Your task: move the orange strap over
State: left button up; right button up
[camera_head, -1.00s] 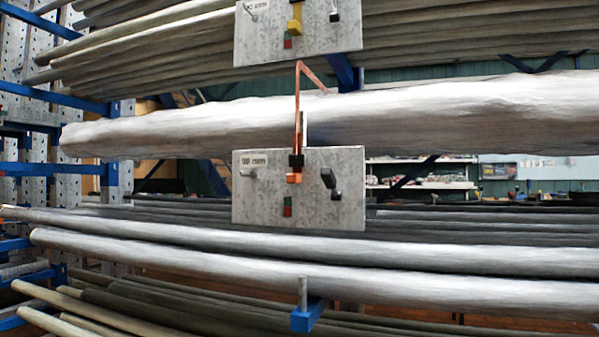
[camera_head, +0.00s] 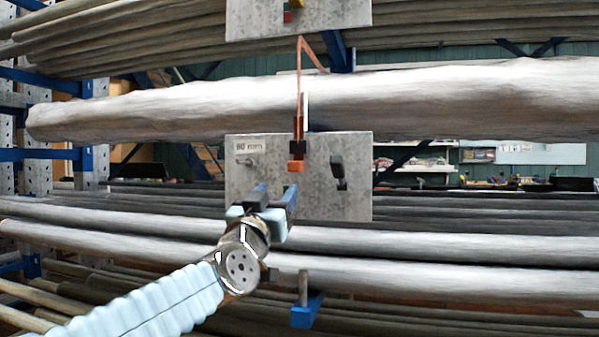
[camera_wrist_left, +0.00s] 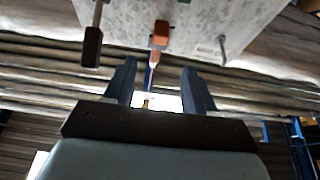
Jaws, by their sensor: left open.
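The orange strap (camera_head: 299,85) runs from above the thick pale roll down to a grey metal plate (camera_head: 350,205). Its lower end passes a black holder (camera_head: 296,149) and finishes in an orange block (camera_head: 296,165). In the left wrist view the orange block (camera_wrist_left: 161,30) shows ahead of the fingers. My left gripper (camera_head: 276,193) is open and empty, in front of the plate, below and slightly left of the block. In the left wrist view its two fingers (camera_wrist_left: 158,72) stand apart with nothing between them. The gripper hides part of the plate. My right gripper is not in view.
A black lever (camera_head: 337,170) sits right of the strap on the plate, and a small metal hook (camera_head: 243,162) sits left. Another plate (camera_head: 335,15) is above. Long pale rolls (camera_head: 450,280) lie behind and below. A blue bracket with a pin (camera_head: 307,310) sticks out below.

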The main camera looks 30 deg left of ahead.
aim_at(293, 169)
pick_arm(q)
jog(key=p+x, duration=0.4)
jog(key=x, duration=0.8)
jog(key=shift+f, duration=0.1)
jog(key=shift+w+a+p, duration=0.1)
jog(key=shift+w+p, duration=0.3)
jog(key=shift+w, duration=0.15)
grip_shut()
